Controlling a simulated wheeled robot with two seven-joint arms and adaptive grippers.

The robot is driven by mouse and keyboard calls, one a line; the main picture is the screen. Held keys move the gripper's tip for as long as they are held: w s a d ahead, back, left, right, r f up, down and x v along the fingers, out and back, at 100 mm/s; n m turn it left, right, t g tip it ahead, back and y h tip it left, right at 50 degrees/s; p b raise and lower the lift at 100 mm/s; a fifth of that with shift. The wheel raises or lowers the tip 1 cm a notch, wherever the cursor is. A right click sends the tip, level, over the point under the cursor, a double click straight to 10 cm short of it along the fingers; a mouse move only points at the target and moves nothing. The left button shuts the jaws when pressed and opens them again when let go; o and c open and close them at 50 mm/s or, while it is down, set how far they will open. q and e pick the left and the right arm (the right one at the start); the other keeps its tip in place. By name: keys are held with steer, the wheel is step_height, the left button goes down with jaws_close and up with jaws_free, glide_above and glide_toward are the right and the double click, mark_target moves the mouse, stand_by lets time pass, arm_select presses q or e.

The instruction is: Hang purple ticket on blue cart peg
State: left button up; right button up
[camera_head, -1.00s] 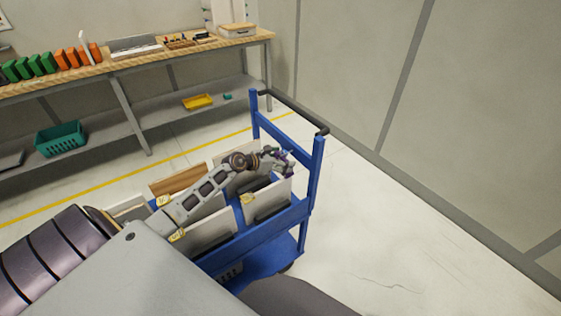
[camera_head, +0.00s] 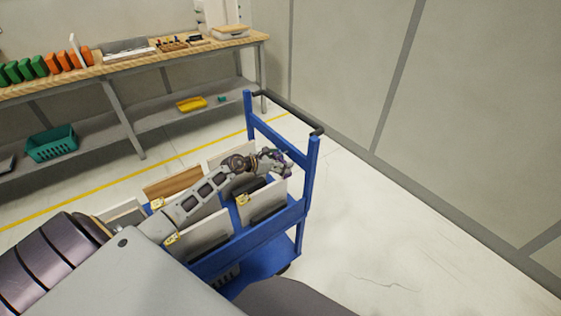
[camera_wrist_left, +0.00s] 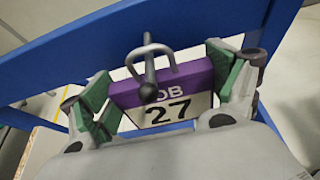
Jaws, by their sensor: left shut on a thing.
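My left gripper (camera_head: 279,163) is at the handle end of the blue cart (camera_head: 309,185). In the left wrist view my left gripper (camera_wrist_left: 168,85) has its green-padded fingers shut on the purple ticket (camera_wrist_left: 194,77), one at each side. The ticket has a purple top band and a white face reading "27", partly covered. A dark grey peg (camera_wrist_left: 149,72) and a curved grey hook or loop (camera_wrist_left: 166,53) show in front of the ticket, by the cart's blue crossbar (camera_wrist_left: 190,22). I cannot tell whether the ticket hangs on the peg. My right gripper is not in view.
A workbench (camera_head: 130,65) with orange and green blocks stands at the back left. The floor right of the cart (camera_head: 380,230) is clear.

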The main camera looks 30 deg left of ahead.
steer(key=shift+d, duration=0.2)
arm_select(q)
steer(key=o, duration=0.5)
steer(key=shift+o, duration=0.2)
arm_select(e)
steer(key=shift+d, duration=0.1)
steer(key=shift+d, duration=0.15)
arm_select(q)
steer(key=shift+s+a, duration=0.1)
steer(key=shift+s, duration=0.05)
steer(key=shift+s+a+r, duration=0.25)
steer(key=shift+s, duration=0.35)
steer(key=v, duration=1)
steer(key=shift+s+a+r, duration=0.1)
stand_by(0.3)
